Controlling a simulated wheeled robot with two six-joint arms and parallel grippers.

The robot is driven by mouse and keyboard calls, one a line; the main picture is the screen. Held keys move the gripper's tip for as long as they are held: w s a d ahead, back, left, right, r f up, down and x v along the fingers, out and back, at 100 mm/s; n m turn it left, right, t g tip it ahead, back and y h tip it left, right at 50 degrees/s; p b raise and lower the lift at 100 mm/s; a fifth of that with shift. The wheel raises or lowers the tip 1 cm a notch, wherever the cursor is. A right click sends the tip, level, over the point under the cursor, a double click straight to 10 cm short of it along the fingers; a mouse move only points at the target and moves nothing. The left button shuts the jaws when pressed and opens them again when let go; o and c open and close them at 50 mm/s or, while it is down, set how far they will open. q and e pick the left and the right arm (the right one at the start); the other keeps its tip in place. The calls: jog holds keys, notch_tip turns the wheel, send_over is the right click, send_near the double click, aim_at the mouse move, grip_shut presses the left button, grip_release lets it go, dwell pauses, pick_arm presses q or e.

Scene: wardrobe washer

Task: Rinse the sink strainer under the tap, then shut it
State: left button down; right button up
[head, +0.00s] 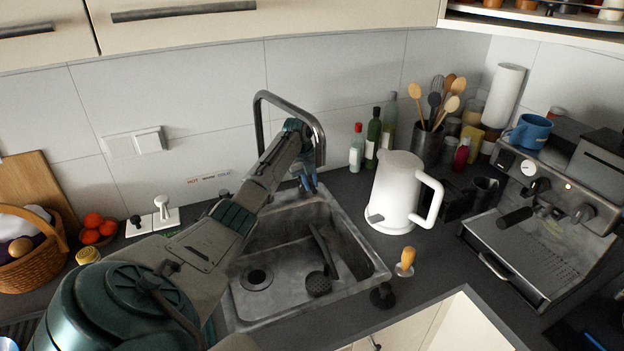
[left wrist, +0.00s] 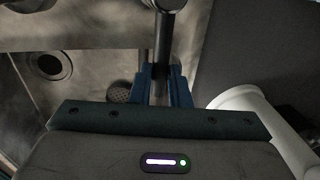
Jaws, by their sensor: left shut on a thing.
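The metal tap (head: 262,110) arches over the back of the steel sink (head: 375,262). A round perforated strainer (head: 318,285) is low in the sink, right of the drain (head: 257,278). It also shows in the left wrist view (left wrist: 118,93), partly hidden by my gripper. My left gripper (head: 309,186) is close below the tap's spout end, above the back of the sink. In the left wrist view its blue fingers (left wrist: 160,85) are shut on a slim dark rod (left wrist: 161,45). I cannot tell what the rod belongs to. My right gripper is not in view.
A white kettle (head: 398,190) stands close right of the sink, with bottles (head: 373,138) behind it. A wooden-handled tool (head: 407,258) and a black knob (head: 382,296) stand near the sink's right front corner. A coffee machine (head: 545,220) is far right.

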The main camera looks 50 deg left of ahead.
pick_arm(q)
jog(key=shift+r, duration=0.1)
jog(key=c, duration=1.4)
grip_release()
jog(key=shift+o, duration=0.2)
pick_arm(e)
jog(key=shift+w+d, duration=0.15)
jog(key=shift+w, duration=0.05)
